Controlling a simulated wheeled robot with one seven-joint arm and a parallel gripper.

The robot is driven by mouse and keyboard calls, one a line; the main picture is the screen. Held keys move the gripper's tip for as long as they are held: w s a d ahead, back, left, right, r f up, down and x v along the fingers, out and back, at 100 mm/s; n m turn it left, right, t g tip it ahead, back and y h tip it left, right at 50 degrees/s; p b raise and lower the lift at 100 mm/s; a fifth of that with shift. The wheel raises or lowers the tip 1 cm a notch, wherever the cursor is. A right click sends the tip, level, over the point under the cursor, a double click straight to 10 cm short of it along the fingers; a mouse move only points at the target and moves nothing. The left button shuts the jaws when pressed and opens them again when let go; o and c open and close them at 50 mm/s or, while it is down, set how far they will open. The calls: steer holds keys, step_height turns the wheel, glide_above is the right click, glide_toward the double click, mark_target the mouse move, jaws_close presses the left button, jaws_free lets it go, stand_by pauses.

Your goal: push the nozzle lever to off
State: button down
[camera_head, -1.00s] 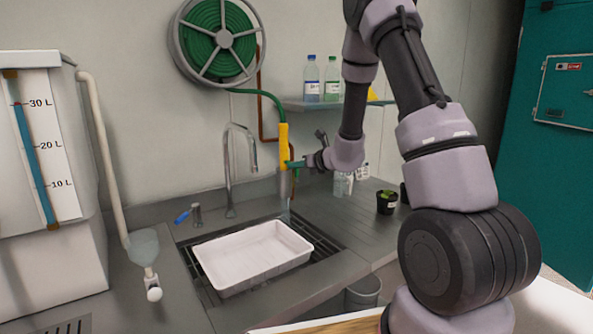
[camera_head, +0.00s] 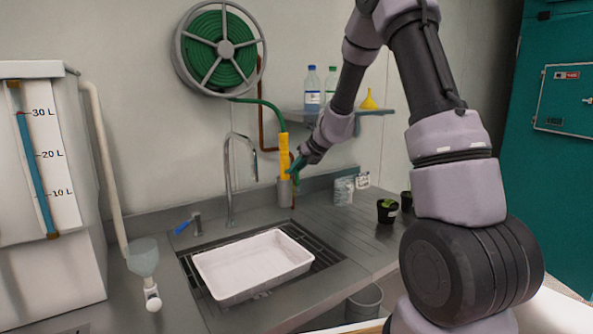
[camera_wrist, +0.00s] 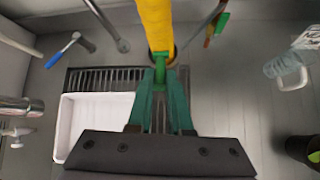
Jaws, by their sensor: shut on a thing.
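The yellow nozzle (camera_head: 284,154) hangs on the green hose and stands upright with its lower end in a grey holder (camera_head: 285,194) behind the sink. In the wrist view the yellow nozzle body (camera_wrist: 156,25) runs up from the middle. Its green lever (camera_wrist: 160,62) sticks out from it toward my gripper. My gripper (camera_head: 294,172) is at the nozzle's right side, tilted downward. In the wrist view its green fingers (camera_wrist: 161,82) are shut on the lever. The exact lever position is hard to tell.
A white tray (camera_head: 225,291) sits on the sink grate, beside a tap (camera_head: 229,180). A shelf (camera_head: 375,112) holds bottles and a yellow funnel. The hose reel (camera_head: 182,60) hangs above.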

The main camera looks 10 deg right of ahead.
steer(key=shift+f, duration=0.15)
stand_by(0.3)
steer(key=c, duration=0.8)
jaws_free()
steer(key=v, duration=1)
steer(key=shift+s+d+r, duration=0.15)
steer(key=shift+r, duration=0.25)
